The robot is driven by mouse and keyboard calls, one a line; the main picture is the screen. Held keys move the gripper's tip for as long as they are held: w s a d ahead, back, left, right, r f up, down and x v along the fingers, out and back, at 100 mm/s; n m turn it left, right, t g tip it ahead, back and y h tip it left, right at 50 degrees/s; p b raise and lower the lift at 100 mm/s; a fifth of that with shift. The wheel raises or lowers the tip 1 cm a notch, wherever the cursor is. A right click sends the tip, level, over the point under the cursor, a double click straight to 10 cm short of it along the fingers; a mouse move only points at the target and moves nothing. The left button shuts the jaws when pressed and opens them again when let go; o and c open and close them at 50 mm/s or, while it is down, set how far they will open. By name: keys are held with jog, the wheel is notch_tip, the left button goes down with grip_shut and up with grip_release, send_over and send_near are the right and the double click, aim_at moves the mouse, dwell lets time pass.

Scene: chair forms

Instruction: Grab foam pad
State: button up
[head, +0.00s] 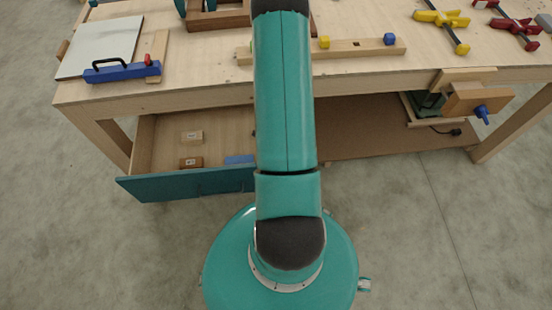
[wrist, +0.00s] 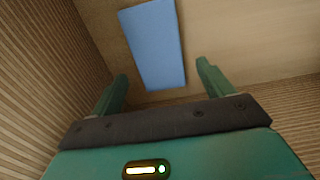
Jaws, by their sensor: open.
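The foam pad looks like a flat blue block (wrist: 153,45). In the wrist view it lies on the wooden drawer floor, ahead of my gripper (wrist: 158,80). Its near end reaches between the two green fingers, which are apart with clear space on both sides of it. In the head view the pad (head: 240,159) lies in the open drawer, partly hidden by my arm. My gripper is hidden behind the arm there. I cannot tell how high the fingers are above the drawer floor.
The open drawer has a teal front (head: 165,186) and holds a light block (head: 192,137) and a brown block (head: 191,163) left of the pad. Ribbed-looking drawer walls (wrist: 38,70) flank the gripper. The workbench top (head: 215,60) overhangs the drawer's back.

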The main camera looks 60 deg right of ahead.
jog(key=shift+f, duration=0.9)
jog(key=shift+c, duration=0.4)
jog(key=c, duration=1)
jog(key=shift+r, duration=0.1)
